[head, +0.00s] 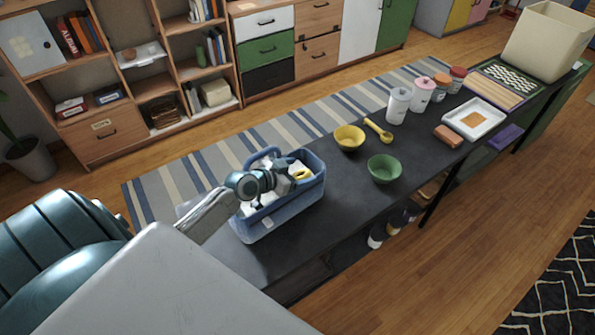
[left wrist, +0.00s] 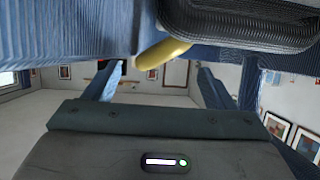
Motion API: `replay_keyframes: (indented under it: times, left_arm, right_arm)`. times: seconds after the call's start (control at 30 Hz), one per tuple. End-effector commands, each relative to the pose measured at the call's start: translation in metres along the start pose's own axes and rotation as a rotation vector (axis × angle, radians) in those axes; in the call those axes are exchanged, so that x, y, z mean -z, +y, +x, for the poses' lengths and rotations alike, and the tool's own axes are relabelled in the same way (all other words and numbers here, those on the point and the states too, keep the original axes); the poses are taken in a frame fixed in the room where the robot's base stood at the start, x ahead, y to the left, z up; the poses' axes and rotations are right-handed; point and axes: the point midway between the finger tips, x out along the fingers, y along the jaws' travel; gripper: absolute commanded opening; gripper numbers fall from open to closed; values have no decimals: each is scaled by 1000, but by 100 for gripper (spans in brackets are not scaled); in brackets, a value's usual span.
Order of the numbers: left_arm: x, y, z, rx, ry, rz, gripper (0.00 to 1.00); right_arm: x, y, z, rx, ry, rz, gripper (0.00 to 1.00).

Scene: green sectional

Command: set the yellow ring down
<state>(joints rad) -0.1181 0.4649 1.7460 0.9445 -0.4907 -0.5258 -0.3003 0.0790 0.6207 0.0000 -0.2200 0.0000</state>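The yellow ring (head: 303,174) shows only in part, at the right end of the blue caddy (head: 283,215) on the dark bench. In the left wrist view a yellow curved piece (left wrist: 162,53), which looks like the ring, shows beside the caddy's blue ribbed wall (left wrist: 60,35). My left gripper (head: 288,180) is inside or just over the caddy, close to the ring. In its wrist view its two blue fingers (left wrist: 160,75) stand apart, with the yellow piece beyond the gap. I see no contact. My right gripper is not in view.
On the bench beyond the caddy are a yellow bowl (head: 349,138), a yellow scoop (head: 379,131), a green bowl (head: 384,169), a white tray (head: 474,119) and several canisters. A dark rounded object (left wrist: 240,22) is near the fingers. Bare bench lies right of the caddy.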

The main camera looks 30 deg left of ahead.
Motion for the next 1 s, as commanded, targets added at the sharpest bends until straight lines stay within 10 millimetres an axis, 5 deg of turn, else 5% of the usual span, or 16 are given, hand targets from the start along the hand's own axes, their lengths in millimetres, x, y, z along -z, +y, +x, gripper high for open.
replay_keyframes:
  times: [0.43, 0.73, 1.0]
  left_arm:
    - [11, 0, -5, 0, 0, 0, 77]
    - [4, 0, -64, -2, -6, 6, 77]
    - [8, 0, -107, 1, -5, 3, 77]
  right_arm:
    - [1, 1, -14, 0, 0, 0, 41]
    - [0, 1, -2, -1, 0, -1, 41]
    - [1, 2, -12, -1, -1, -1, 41]
